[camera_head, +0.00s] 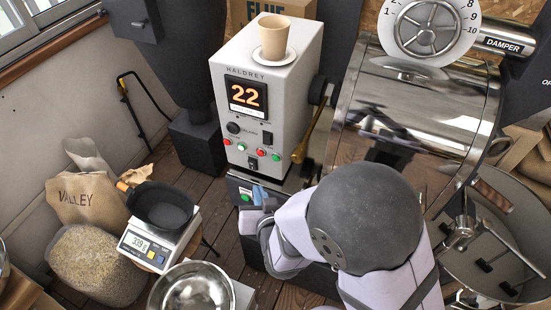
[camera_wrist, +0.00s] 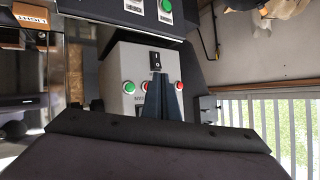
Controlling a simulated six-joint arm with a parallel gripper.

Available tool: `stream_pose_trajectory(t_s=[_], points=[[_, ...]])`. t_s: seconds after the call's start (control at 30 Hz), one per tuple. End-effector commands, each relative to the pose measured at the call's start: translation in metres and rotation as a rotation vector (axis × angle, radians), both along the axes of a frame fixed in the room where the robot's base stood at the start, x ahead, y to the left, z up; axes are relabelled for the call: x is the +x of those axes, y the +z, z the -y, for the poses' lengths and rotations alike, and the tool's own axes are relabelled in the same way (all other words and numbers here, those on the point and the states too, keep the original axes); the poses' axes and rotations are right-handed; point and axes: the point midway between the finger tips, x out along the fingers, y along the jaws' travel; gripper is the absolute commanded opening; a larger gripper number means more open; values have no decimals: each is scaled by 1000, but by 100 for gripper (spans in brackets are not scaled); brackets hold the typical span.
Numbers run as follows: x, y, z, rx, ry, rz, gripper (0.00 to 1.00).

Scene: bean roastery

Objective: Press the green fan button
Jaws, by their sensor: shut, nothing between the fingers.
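The grey roaster control box (camera_head: 228,105) carries several small buttons. A lower dark panel has one more green button (camera_head: 245,197). The labels are too small to tell which is the fan button. My gripper (camera_head: 259,193) is shut and empty, close in front of the lower panel; contact cannot be told. In the wrist view, its dark fingers (camera_wrist: 167,90) partly cover a grey box with a green button (camera_wrist: 129,87); another green button (camera_wrist: 166,17) shows at the top.
A paper cup (camera_head: 273,30) stands on a saucer (camera_head: 273,58) on the control box. The shiny roaster drum (camera_head: 410,105) is to the right. A scale (camera_head: 150,245) holding a black pan (camera_head: 163,207) and a steel bowl (camera_head: 192,289) are at the left front.

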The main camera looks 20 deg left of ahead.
Motion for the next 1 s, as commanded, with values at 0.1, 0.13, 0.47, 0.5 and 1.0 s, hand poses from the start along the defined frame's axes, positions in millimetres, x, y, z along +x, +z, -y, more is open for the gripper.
stream_pose_trajectory(t_s=[0.1,0.13,0.47,0.5,1.0], points=[[9,0,0,0,-2,0,0],[12,0,1,1,-3,0,0],[50,0,1,0,-2,1,0],[55,0,1,0,-3,1,0],[83,0,0,-1,0,1,0]])
